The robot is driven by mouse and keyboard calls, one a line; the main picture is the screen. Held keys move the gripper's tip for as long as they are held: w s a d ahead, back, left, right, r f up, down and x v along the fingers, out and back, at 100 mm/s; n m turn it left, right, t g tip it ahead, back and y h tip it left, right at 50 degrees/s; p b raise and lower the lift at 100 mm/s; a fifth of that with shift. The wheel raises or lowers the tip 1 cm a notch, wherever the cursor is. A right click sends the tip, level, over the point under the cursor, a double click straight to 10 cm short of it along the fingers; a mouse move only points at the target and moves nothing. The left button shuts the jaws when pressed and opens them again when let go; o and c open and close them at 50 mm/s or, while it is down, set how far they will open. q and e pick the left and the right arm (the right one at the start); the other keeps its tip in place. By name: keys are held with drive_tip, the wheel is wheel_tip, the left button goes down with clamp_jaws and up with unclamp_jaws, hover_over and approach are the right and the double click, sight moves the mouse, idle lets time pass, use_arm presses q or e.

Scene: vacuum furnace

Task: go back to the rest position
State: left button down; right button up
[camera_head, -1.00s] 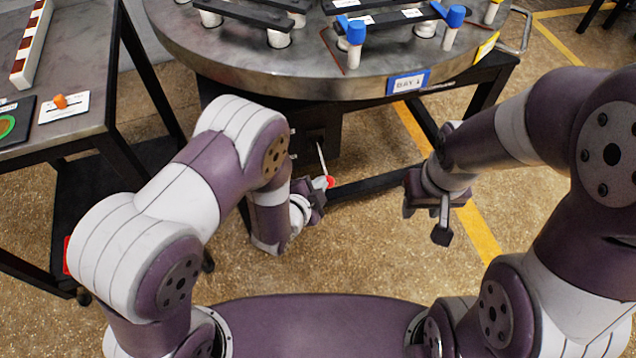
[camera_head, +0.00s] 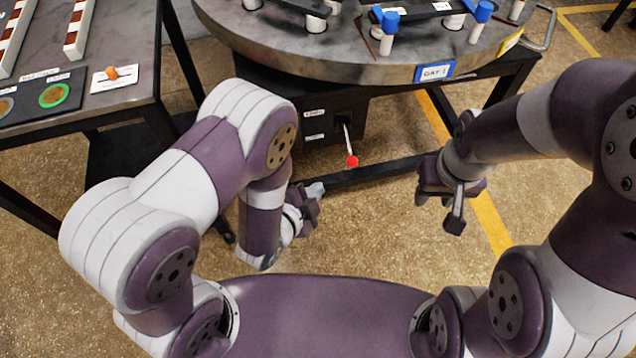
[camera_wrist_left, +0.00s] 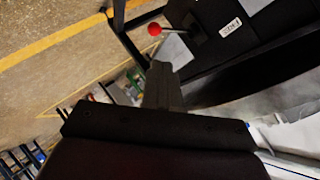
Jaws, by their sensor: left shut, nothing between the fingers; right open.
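My left gripper (camera_head: 314,192) is shut with nothing between its fingers, low in front of the round table's black underframe. In the left wrist view its closed fingers (camera_wrist_left: 162,85) point toward a lever with a red knob (camera_wrist_left: 154,29), apart from it. The same red-knobbed lever (camera_head: 351,160) shows in the head view, sticking out of a black box (camera_head: 318,127) under the table, a little up and right of the left gripper. My right gripper (camera_head: 455,205) hangs open and empty over the floor on the right, beside the yellow line.
The round metal table (camera_head: 390,72) with a BAY 1 label, blue-capped posts (camera_head: 389,22) and black bars stands ahead. The floor (camera_head: 385,240) between my grippers is clear.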

idle(0.4)
use_arm(q)
drive_tip(key=s+a+r+n+g+y, duration=0.2)
drive_tip(key=a+r+n+g+y, duration=0.15)
drive_tip(key=a+r+n, duration=0.35)
drive_tip(key=s+a+r+n+g+y, duration=0.2)
drive_tip(key=a+r+n+g, duration=0.3)
drive_tip(key=a+n, duration=0.25)
wheel_tip(320, 180, up, 26)
drive_tip(key=s+n+p, duration=0.1)
drive_tip(key=s+p, duration=0.1)
drive_tip(key=p, duration=2.3)
drive_tip(key=shift+a+g, duration=0.2)
drive_tip(key=shift+g, duration=0.25)
